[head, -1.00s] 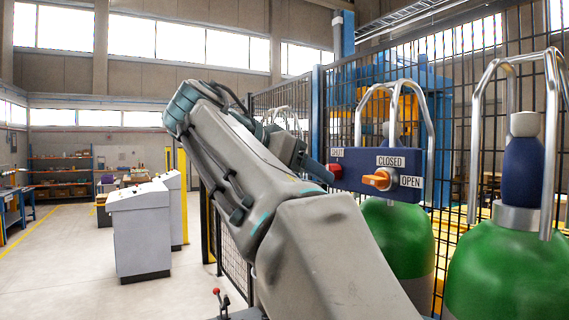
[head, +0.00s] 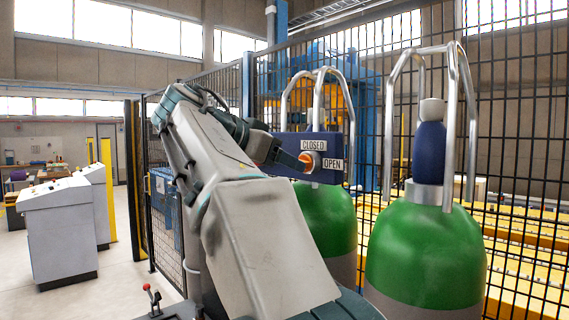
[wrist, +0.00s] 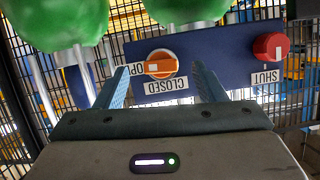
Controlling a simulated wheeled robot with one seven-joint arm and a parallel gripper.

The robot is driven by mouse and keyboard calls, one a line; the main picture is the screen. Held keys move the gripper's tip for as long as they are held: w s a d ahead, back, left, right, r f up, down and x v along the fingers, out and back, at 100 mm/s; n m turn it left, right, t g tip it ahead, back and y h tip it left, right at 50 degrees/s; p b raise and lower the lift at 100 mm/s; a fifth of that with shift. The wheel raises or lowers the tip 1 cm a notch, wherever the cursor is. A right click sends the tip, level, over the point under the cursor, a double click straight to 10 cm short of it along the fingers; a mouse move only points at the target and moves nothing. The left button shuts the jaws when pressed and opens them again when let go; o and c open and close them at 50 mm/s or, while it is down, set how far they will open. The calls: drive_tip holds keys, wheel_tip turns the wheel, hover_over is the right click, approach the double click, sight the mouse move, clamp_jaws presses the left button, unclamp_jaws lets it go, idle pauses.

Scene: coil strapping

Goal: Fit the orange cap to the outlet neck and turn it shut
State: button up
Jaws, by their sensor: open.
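The only orange piece I see is a round orange knob (head: 305,158) on a blue panel (head: 287,148) labelled CLOSED and OPEN; no separate cap or bare neck shows. In the wrist view the knob (wrist: 161,64) has its bar crosswise, with a pale mark towards the OPEN label. My gripper (wrist: 160,72) is open and empty, its fingers on either side of the knob in the picture. I cannot tell whether the tips reach around it. In the head view my gripper (head: 288,160) is at the panel and partly covers the knob.
A red knob (wrist: 270,46) labelled SHUT sits on the same panel, beside the fingers. Green cylinders (head: 425,250) with metal guard hoops (head: 470,120) stand beside and below the panel. Black mesh fencing (head: 510,130) runs behind. Pale cabinets (head: 60,230) stand on the open floor at left.

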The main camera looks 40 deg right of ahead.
drive_tip(key=shift+x, duration=1.2)
clamp_jaws()
drive_tip(key=m+t+b, duration=0.1)
drive_tip(key=m+b, duration=0.1)
drive_tip(key=b, duration=0.2)
drive_tip(key=shift+f+t, duration=0.2)
drive_tip(key=shift+t, duration=0.1)
drive_tip(key=m+t+b, duration=0.1)
drive_tip(key=b, duration=0.2)
drive_tip(key=shift+m, duration=0.3)
drive_tip(key=shift+r+b, duration=0.15)
drive_tip(key=shift+b, duration=0.15)
drive_tip(key=shift+m, duration=0.3)
